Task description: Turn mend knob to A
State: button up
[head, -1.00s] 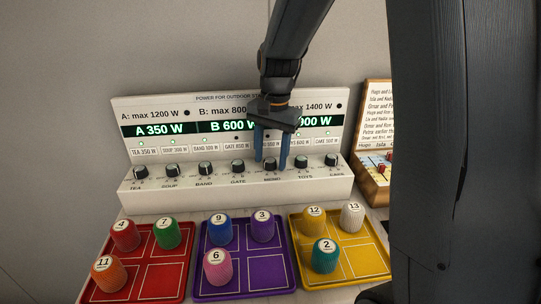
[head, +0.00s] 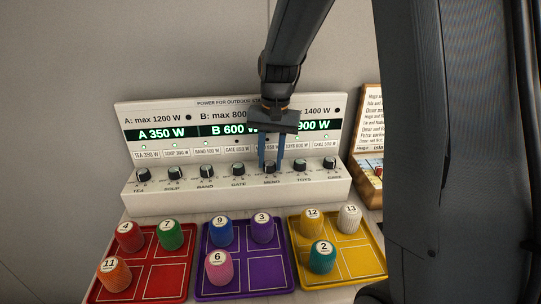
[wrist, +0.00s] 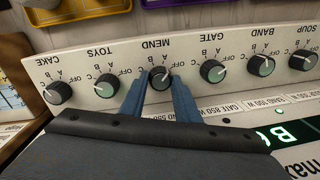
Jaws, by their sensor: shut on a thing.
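The power panel (head: 150,200) is a white console with a row of black knobs and green displays reading A 350 W, B 600 W and, partly covered, 900 W. The mend knob (wrist: 159,78) is in the row between gate and toys. My gripper (head: 271,166) is over it, with its two blue fingers shut on the knob's sides. In the wrist view the fingers (wrist: 160,88) flank the mend knob, upside down. Its pointer is partly hidden, so I cannot tell its exact setting.
The gate knob (wrist: 213,71) and toys knob (wrist: 106,86) are close on either side. In front stand a red tray (head: 185,254), a purple tray (head: 290,263) and a yellow tray (head: 374,250) with numbered pegs. A wooden board with a list (head: 370,130) stands at right.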

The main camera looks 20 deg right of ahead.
aim_at(272, 163)
jog(key=shift+w+r+n+p, duration=0.1)
jog(key=shift+n+p, duration=0.85)
jog(key=shift+n, duration=1.15)
jog(key=o, duration=1)
jog(key=shift+o, duration=0.2)
jog(key=r, duration=0.5)
jog(key=r+b, duration=0.1)
jog(key=r, duration=0.1)
jog(key=shift+d+r, duration=0.3)
jog(key=shift+r, duration=0.05)
